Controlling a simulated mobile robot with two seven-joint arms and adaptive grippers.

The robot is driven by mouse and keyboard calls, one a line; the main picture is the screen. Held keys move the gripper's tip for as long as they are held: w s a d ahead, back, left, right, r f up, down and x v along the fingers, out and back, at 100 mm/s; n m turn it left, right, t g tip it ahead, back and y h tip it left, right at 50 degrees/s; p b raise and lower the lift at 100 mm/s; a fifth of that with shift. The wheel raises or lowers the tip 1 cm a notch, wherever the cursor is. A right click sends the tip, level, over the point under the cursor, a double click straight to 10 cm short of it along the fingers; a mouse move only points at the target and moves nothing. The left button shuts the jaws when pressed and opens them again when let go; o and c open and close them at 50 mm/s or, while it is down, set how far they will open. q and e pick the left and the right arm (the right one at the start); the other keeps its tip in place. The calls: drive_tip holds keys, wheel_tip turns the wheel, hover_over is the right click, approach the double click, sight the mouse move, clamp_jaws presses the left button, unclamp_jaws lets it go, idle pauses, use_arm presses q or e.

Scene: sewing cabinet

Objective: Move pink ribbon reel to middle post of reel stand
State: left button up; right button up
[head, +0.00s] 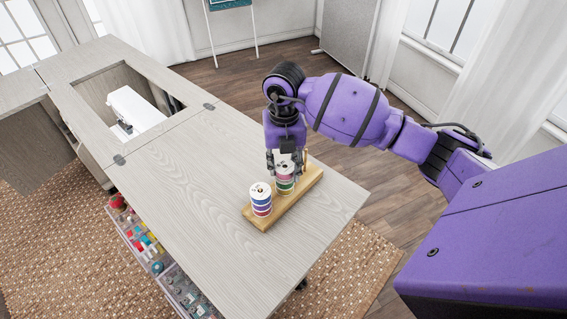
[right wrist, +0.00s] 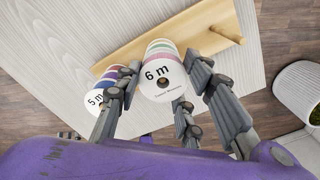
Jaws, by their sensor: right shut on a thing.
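The wooden reel stand (head: 258,219) lies along the tabletop near its right edge. Its left post carries a stack of reels (head: 261,203) with blue, red and purple bands. The pink ribbon reel (right wrist: 163,78), with a white "6 m" face, is between the fingers of my right gripper (head: 284,164). It is in line with the middle post, above green-banded ribbon (head: 285,186). I cannot tell whether it touches what is below. The right-hand post (right wrist: 228,33) is bare. My left gripper is not in view.
The grey wooden cabinet top (head: 190,180) is clear left of the stand. A white sewing machine (head: 135,110) sits in a recess at the far left. Open trays of sewing supplies (head: 140,240) hang below the front edge.

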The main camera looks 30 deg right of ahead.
drive_tip(key=o, duration=1.1)
wheel_tip(320, 180, up, 12)
idle(0.4)
